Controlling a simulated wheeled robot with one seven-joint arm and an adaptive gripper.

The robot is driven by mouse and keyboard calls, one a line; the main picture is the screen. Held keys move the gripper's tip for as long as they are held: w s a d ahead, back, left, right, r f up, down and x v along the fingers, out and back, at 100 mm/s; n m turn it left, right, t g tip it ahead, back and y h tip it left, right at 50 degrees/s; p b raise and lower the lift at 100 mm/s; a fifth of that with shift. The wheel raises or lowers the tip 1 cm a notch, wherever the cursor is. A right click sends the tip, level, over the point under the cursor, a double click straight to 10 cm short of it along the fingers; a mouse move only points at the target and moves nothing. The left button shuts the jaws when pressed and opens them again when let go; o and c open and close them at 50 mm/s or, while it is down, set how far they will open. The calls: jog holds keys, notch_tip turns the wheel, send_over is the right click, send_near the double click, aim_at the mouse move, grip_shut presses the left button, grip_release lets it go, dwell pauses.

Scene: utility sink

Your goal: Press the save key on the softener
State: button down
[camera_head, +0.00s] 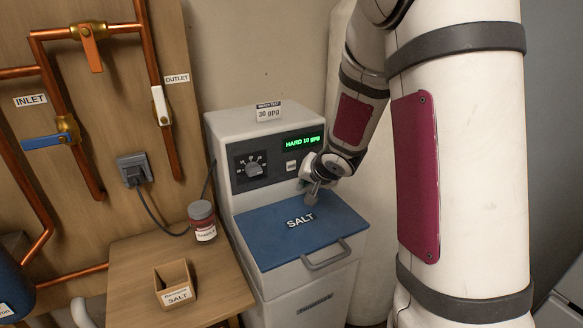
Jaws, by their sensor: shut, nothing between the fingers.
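The softener (225,140) is a pale grey cabinet with a blue salt lid (260,232) on its top step. Its dark front panel holds a round dial (254,169), a green display (303,141) reading "HARD 10 gpg", and a small white key (291,166) below the display. The key's label is too small to read. My gripper (312,197) is shut and empty, pointing down over the back part of the lid, to the right of and below the key. I cannot tell whether its fingertips touch the lid.
A card (268,112) reading "30 gpg" stands on the softener's top. A wooden table (225,283) at left bears a jar (202,221) and a salt box (175,284). Copper pipes, valves and an outlet (134,169) with a cord are on the wooden wall.

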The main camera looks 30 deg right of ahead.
jog(key=shift+w+p, duration=0.65)
jog(key=shift+w, duration=1.65)
jog(key=shift+w, duration=0.2)
jog(key=shift+w+p, duration=0.2)
jog(key=shift+p, duration=0.15)
jog(key=shift+w, duration=0.4)
jog(key=shift+s, duration=0.15)
jog(key=shift+s+p, duration=0.3)
jog(key=shift+s, duration=0.35)
jog(key=shift+s, duration=0.15)
jog(key=shift+s, duration=2.35)
